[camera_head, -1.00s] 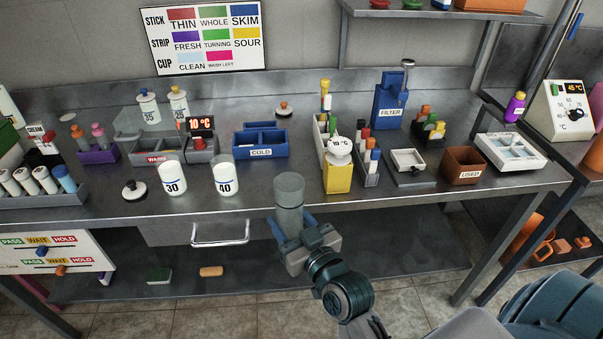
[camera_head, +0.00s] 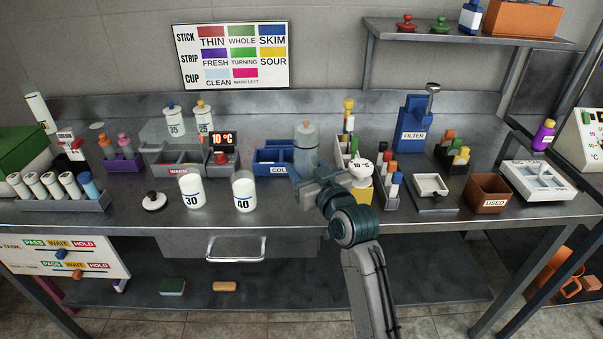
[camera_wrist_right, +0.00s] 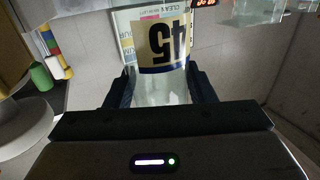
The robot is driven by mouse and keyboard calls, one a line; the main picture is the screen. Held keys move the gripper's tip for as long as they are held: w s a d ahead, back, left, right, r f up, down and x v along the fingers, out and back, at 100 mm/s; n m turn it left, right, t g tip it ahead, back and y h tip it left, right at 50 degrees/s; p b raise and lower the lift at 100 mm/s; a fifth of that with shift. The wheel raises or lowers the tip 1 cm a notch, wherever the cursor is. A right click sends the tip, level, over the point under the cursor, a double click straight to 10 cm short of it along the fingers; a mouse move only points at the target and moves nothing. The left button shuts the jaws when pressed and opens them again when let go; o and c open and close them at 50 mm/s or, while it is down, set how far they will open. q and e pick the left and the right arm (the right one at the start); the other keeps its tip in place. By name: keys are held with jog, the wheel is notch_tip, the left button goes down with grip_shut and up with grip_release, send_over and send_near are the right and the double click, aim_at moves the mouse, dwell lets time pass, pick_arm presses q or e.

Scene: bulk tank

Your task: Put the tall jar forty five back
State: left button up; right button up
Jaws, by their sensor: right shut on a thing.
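The tall clear jar forty five (camera_head: 306,150) is upright in my right gripper (camera_head: 312,176), in front of the right part of the blue COLD box (camera_head: 268,168). Whether it is inside or above the box I cannot tell. In the right wrist view the jar (camera_wrist_right: 160,85) sits between the two fingers (camera_wrist_right: 158,90), its 45 label inverted. A lid with an orange knob (camera_head: 305,125) shows at the jar's mouth from the head view, apparently on the bench behind. My left gripper is not in view.
Jars 30 (camera_head: 191,191) and 40 (camera_head: 243,192) stand at the bench front. Jars 35 (camera_head: 175,123) and 25 (camera_head: 203,122) stand behind the WARM box (camera_head: 180,172). The thermometer cup (camera_head: 361,170) and stick holders are close right of my gripper.

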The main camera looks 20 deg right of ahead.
jog(key=shift+w+a+f, duration=0.1)
jog(key=shift+w+a, duration=0.05)
jog(key=shift+w, duration=1.05)
jog(key=shift+w+f, duration=0.15)
jog(key=shift+f, duration=1.65)
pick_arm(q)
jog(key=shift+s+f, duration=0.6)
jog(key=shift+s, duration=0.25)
pick_arm(e)
jog(key=shift+f, duration=0.15)
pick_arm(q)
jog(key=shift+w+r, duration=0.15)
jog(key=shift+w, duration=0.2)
pick_arm(e)
jog(key=o, duration=1.4)
jog(key=shift+c, duration=0.2)
